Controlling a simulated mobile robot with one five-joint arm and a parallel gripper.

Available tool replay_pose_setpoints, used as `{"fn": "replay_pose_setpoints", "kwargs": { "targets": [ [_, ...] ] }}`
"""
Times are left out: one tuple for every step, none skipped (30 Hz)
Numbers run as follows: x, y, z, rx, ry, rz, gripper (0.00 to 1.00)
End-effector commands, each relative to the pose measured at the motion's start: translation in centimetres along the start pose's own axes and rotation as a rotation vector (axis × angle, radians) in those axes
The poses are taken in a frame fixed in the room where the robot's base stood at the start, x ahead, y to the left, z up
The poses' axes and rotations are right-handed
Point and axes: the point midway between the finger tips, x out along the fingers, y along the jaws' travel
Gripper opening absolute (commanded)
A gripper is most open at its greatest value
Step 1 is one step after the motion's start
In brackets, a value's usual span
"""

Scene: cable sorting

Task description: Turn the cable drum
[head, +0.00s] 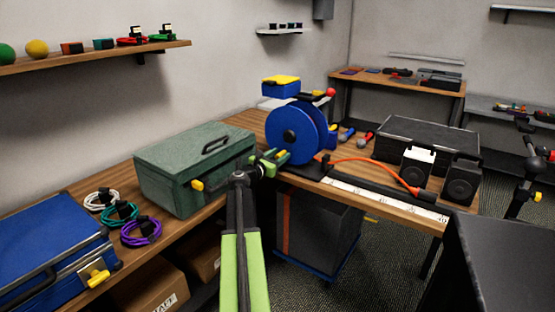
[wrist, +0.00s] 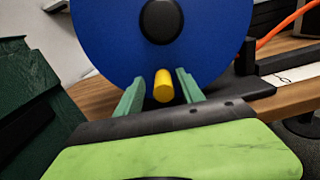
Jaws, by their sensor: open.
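The blue cable drum (head: 292,134) stands on the wooden bench with a black hub at its centre. In the wrist view the drum face (wrist: 115,40) fills the upper middle. A yellow peg (wrist: 163,86) sticks out low on that face. My gripper (wrist: 159,85) is open, with one green fingertip on each side of the yellow peg. I cannot tell whether either finger touches it. In the head view my gripper (head: 275,158) is at the lower left of the drum, and the peg is not clearly visible there.
A green case (head: 190,165) stands close left of my gripper. An orange cable (head: 370,162) runs right of the drum towards a ruler strip (head: 385,199). A black case (head: 420,138) and small speakers stand at the right. Coiled cables (head: 140,231) lie at the left front.

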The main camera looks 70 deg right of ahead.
Motion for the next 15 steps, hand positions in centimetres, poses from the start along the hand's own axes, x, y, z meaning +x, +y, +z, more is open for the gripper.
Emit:
{"fn": "replay_pose_setpoints", "kwargs": {
  "targets": [
    [0.08, 0.0, 0.0, 0.0, 0.0, 0.0, 0.45],
    [0.09, -0.01, 0.0, 0.0, 0.0, 0.0, 0.45],
    [0.07, -0.02, 0.0, 0.0, 0.0, 0.0, 0.45],
    [0.06, -0.03, 0.0, 0.0, 0.0, 0.0, 0.45],
    [0.06, -0.04, 0.0, 0.0, 0.0, 0.0, 0.45],
    [0.05, -0.05, 0.0, 0.0, 0.0, 0.0, 0.45],
    [0.06, -0.05, 0.0, 0.0, 0.0, 0.0, 0.44],
    [0.06, -0.05, 0.0, 0.0, 0.0, -0.001, 0.4],
    [0.06, -0.06, 0.01, 0.0, 0.0, -0.001, 0.35],
    [0.06, -0.07, 0.01, 0.0, 0.0, -0.001, 0.31],
    [0.06, -0.07, 0.01, 0.0, 0.0, -0.001, 0.27],
    [0.06, -0.08, 0.01, 0.0, 0.0, -0.001, 0.21],
    [0.06, -0.08, 0.01, 0.0, 0.0, -0.001, 0.17],
    [0.06, -0.08, 0.01, 0.0, 0.0, -0.001, 0.14],
    [0.06, -0.08, 0.01, 0.0, 0.0, -0.001, 0.08]
  ]
}}
